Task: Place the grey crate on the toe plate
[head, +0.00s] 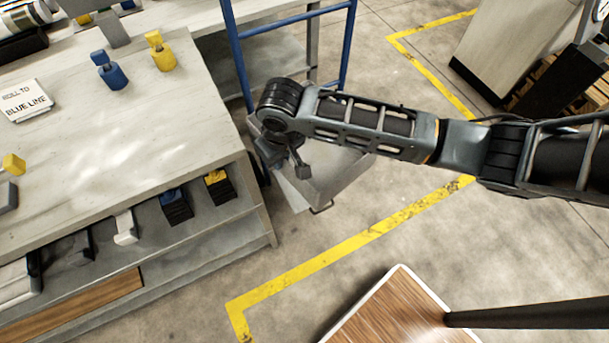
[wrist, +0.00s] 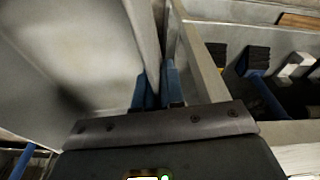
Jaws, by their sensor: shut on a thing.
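The grey crate (head: 335,178) is at the foot of the blue hand truck (head: 238,55), beside the workbench. It looks slightly tilted in the head view. My gripper (head: 300,170) is over the crate's near left side and shut on its wall. In the wrist view my two blue fingertips (wrist: 156,88) pinch the wall, and the inside of the crate (wrist: 65,55) fills the left. The toe plate is hidden behind the crate and my arm. I cannot tell whether the crate touches it.
The workbench (head: 120,130) stands close on the left, with blue and yellow items on top and several dark blocks on its shelf. Yellow tape (head: 350,243) marks the floor. A wooden-topped piece (head: 390,310) is at the front.

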